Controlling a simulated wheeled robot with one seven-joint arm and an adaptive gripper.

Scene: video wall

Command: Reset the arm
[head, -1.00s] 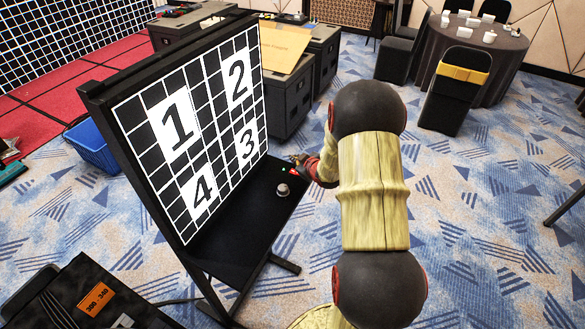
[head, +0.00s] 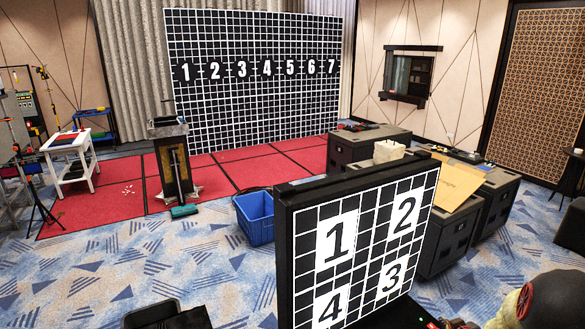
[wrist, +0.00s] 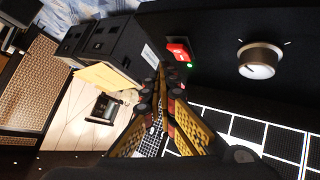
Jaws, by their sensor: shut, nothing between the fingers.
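My arm (head: 545,303) shows only at the lower right corner of the head view, mostly cut off by the frame. My gripper (wrist: 160,90) shows in the wrist view, with yellow and black fingers. It is shut and holds nothing. A red switch (wrist: 178,53) with a small green light lies just past the fingertips on a black panel. A silver knob (wrist: 260,60) on the same panel is to the right. Contact between the fingertips and the switch cannot be told.
A screen (head: 362,250) with numbers 1 to 4 stands beside my arm. Black cases (head: 440,235) stand behind it. A blue bin (head: 256,218), a lectern (head: 174,165) and a large numbered wall (head: 250,110) are farther off. Blue carpet at left is largely open.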

